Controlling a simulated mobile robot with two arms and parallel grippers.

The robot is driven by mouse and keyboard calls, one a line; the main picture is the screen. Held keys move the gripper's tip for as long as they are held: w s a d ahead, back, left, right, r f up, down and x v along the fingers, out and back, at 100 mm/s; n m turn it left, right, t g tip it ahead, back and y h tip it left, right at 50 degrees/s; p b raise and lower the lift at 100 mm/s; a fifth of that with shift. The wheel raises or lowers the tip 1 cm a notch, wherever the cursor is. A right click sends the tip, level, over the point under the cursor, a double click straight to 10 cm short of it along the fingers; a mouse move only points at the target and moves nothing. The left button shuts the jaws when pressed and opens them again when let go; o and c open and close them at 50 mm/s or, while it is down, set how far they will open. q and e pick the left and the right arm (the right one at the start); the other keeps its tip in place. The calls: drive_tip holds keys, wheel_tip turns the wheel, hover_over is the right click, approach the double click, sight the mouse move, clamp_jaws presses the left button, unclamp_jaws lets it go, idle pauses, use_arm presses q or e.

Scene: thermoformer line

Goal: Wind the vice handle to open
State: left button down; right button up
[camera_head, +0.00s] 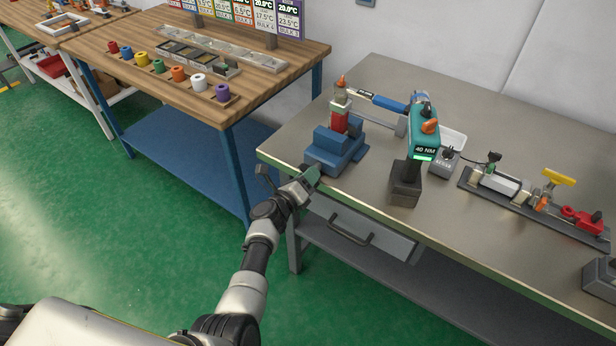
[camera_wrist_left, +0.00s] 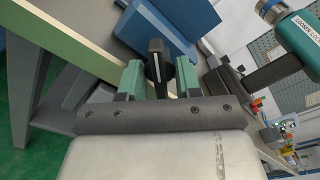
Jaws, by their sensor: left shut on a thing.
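The blue vice (camera_head: 333,152) stands at the near left corner of the steel bench. An upright part (camera_head: 339,118) with red and pale sections and an orange tip rises from its jaws. My left gripper (camera_head: 312,175) is at the vice's front, by the bench edge. The vice body (camera_wrist_left: 160,25) is just beyond. My right gripper is out of view.
A teal torque tool (camera_head: 424,130) reading 40 NM stands right of the vice on a dark block. A toggle-clamp fixture (camera_head: 535,205) lies further right. A drawer handle (camera_head: 350,230) sticks out below the bench edge. A wooden table (camera_head: 262,92) stands to the left.

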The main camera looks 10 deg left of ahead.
use_arm(q)
drive_tip(key=n+p, duration=0.1)
drive_tip(key=n, duration=0.1)
drive_tip(key=shift+d+r+n+p, duration=0.1)
drive_tip(key=shift+d+n+p, duration=0.15)
drive_tip(key=shift+n+p, duration=0.55)
drive_tip(key=shift+n, duration=0.5)
drive_tip(key=c, duration=1.1)
unclamp_jaws()
drive_tip(key=shift+a, duration=0.1)
drive_tip(key=o, duration=0.4)
drive_tip(key=shift+a, duration=0.15)
drive_tip(key=shift+d, duration=0.2)
